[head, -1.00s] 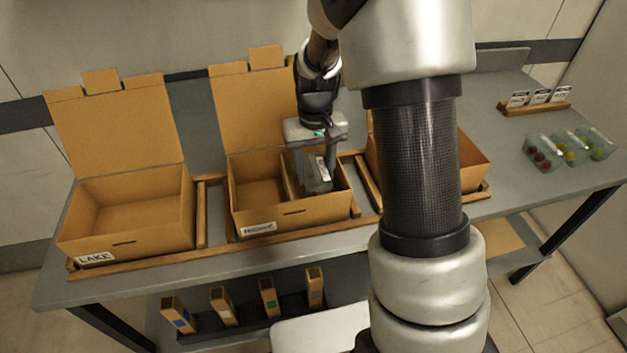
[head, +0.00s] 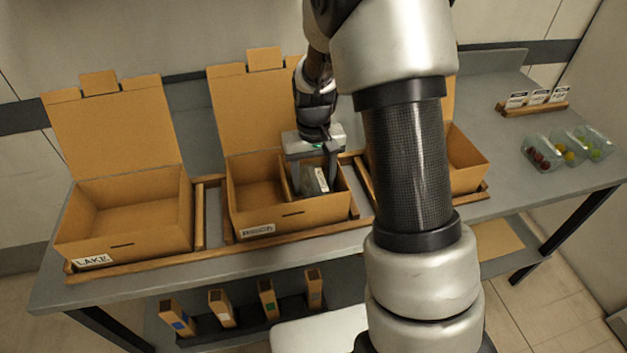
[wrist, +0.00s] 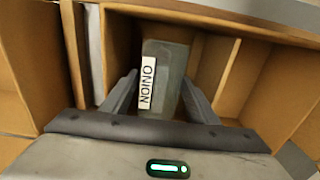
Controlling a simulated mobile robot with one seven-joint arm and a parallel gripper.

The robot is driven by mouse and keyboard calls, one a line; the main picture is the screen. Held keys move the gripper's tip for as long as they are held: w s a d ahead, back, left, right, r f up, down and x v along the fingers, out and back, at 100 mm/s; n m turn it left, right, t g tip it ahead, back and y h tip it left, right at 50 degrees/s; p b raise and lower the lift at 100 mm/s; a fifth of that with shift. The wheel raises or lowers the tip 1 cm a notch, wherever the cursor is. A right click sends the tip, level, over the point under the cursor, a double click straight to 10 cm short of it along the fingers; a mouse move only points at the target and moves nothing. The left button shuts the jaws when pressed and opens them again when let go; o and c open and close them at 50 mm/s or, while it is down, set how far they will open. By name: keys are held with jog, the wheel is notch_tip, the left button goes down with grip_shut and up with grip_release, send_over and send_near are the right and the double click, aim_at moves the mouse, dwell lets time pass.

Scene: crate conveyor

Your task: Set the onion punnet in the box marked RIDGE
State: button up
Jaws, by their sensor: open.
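The onion punnet (head: 314,180) is a grey, clear-sided tub with a white label. It is inside the right compartment of the middle cardboard box (head: 290,214). In the wrist view the punnet (wrist: 170,65) shows the word ONION. My gripper (head: 315,186) reaches down into that compartment. Its fingers are open, one on each side of the punnet (wrist: 160,85). I cannot tell whether the fingers touch it. The middle box's front label (head: 257,230) is too blurred to read surely. The punnet's underside is hidden.
An empty open box marked LAKE (head: 125,237) stands at left. A third box (head: 467,165) at right is partly hidden by my arm. Several fruit punnets (head: 567,148) and a card rack (head: 532,107) stand at far right. Wooden rails edge the boxes.

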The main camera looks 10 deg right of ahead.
aim_at(314, 176)
notch_tip(314, 176, up, 12)
jog(key=shift+f+p, duration=0.2)
jog(key=shift+p, duration=0.3)
jog(key=s+r+t, duration=0.2)
jog(key=s+r, duration=0.6)
jog(key=r, duration=0.2)
jog(key=s+r+t, duration=0.4)
jog(key=s, duration=0.8)
jog(key=shift+f+g, duration=1.3)
jog(key=shift+f, duration=1.25)
jog(key=shift+s+r+t, duration=0.25)
jog(key=shift+r+t, duration=0.3)
jog(key=shift+r, duration=0.65)
jog(key=shift+s+r+t, duration=0.25)
jog(key=shift+r+t, duration=0.3)
jog(key=shift+r, duration=0.6)
